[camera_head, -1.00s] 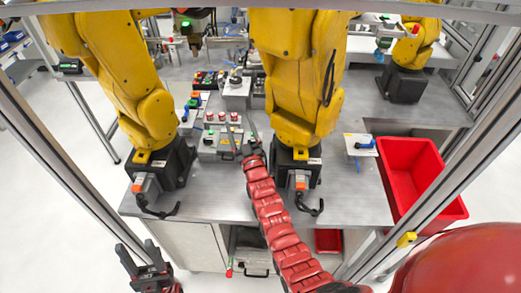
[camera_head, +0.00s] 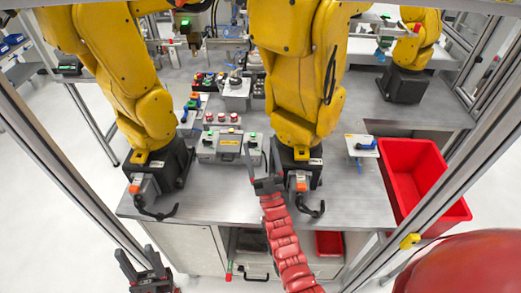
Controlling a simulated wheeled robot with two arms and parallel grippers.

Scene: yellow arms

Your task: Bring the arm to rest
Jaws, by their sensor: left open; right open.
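My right arm, in red segments, comes up from the bottom of the head view. Its black gripper (camera_head: 261,152) is open and empty over the front part of the grey table (camera_head: 225,205), between the two yellow arms' bases. Its fingers point away from me, just right of a grey control box (camera_head: 219,148); I cannot tell the height above the table. My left gripper (camera_head: 135,255) is at the lower left, black, open and empty, over the floor in front of the table.
Yellow robot arms stand at the left (camera_head: 142,100) and the middle (camera_head: 303,85), close to my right gripper. Red buttons (camera_head: 221,117) sit behind the control box. A red bin (camera_head: 410,178) is at the right. Metal frame posts flank the table.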

